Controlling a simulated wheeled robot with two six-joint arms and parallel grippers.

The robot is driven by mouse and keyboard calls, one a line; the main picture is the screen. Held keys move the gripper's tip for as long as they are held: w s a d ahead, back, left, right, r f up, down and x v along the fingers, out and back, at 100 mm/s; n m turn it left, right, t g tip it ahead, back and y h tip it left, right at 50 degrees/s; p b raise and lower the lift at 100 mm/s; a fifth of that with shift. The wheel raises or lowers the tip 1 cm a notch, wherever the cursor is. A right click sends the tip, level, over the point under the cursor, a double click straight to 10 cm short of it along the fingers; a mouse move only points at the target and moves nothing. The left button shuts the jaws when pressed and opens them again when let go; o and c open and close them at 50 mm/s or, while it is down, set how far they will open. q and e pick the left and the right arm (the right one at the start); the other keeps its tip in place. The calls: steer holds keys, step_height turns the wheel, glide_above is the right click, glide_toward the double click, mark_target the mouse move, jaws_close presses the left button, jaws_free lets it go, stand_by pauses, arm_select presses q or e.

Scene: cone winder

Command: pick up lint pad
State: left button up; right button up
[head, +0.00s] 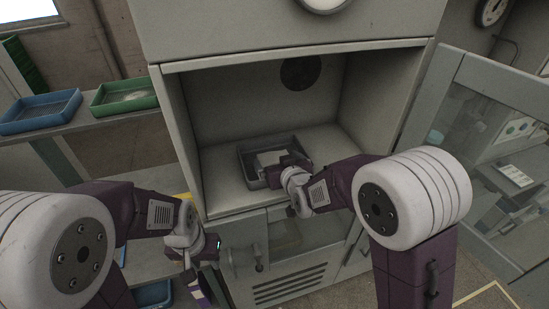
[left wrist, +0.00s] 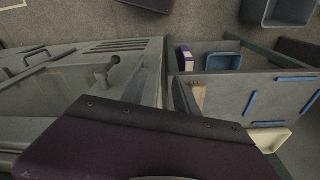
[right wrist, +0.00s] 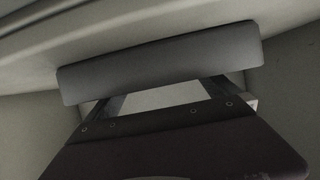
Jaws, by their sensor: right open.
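A pale flat piece (head: 270,158), which looks like the lint pad, lies in a dark grey tray (head: 246,165) inside the open cabinet. My right gripper (head: 280,168) is over the right part of the tray and hides part of the pale piece. In the right wrist view its two fingers are apart, with a pale surface (right wrist: 160,97) between them and a grey wall (right wrist: 160,62) beyond. Whether the fingers touch the pad is hidden.
The cabinet walls (head: 205,130) close in around my right arm. A glazed door (head: 480,130) stands open at the right. A blue tray (head: 40,112) and a green tray (head: 125,96) sit on the shelf at left. A handle (left wrist: 113,63) is near my left gripper.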

steer(key=shift+x, duration=1.1)
steer(key=shift+w+a+f, duration=0.1)
steer(key=shift+w+f, duration=0.05)
steer(key=shift+s, duration=0.25)
steer(key=c, duration=1.1)
steer(key=shift+o, duration=0.2)
steer(key=shift+w, duration=0.15)
step_height(320, 180, up, 9)
steer(key=shift+r+p, duration=0.2)
steer(key=shift+p, duration=0.35)
step_height(320, 180, up, 9)
steer(key=p, duration=0.4)
glide_above(275, 158)
